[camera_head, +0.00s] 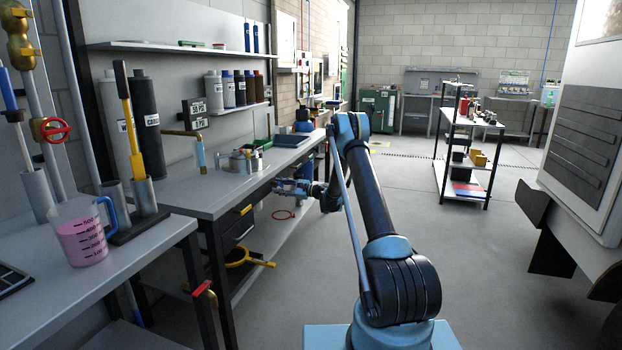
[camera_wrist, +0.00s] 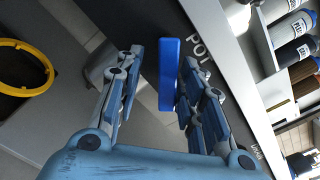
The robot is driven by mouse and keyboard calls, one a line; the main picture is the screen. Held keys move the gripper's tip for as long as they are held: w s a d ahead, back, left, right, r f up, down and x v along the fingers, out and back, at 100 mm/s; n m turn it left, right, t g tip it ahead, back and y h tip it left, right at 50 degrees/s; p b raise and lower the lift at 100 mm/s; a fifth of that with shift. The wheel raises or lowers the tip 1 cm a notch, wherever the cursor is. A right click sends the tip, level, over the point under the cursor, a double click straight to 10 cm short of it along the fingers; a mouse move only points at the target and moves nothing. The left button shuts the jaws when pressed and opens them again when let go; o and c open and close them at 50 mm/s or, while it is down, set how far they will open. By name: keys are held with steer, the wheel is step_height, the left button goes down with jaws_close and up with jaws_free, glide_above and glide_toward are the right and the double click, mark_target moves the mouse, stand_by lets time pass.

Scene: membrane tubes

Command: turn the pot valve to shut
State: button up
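The pot valve shows in the wrist view as a flat blue bar handle (camera_wrist: 169,73) in front of a dark panel lettered "POT"; the rest of the label is partly covered. My gripper (camera_wrist: 160,60) has its two fingers spread, one on each side of the blue handle. A gap shows on the left side; the right finger is very close, and I cannot tell if it touches. In the head view my gripper (camera_head: 285,187) is at the bench's front edge, below the worktop. The handle cannot be made out clearly there.
A metal pot-like vessel (camera_head: 241,161) stands on the bench (camera_head: 215,192) above my gripper. A red ring (camera_head: 285,214) and a yellow hoop (camera_head: 243,258) are below. A pink-filled jug (camera_head: 80,232) stands at the near left. Open floor (camera_head: 480,270) lies to the right.

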steer(key=s+d+m, duration=0.3)
steer(key=s+d, duration=0.1)
steer(key=d, duration=0.4)
steer(key=s+d+m, duration=0.2)
steer(key=s+d, duration=0.1)
steer(key=d, duration=0.5)
steer(key=s+a+r+n+g+h, duration=0.1)
steer(key=s+r+n+h, duration=0.3)
steer(key=s+r, duration=1)
steer(key=shift+s+r+n+g+h, duration=0.2)
steer(key=shift+s+n+g+h, duration=0.2)
steer(key=shift+s+g+h, duration=0.45)
steer(key=shift+s+t, duration=0.2)
steer(key=shift+t, duration=0.05)
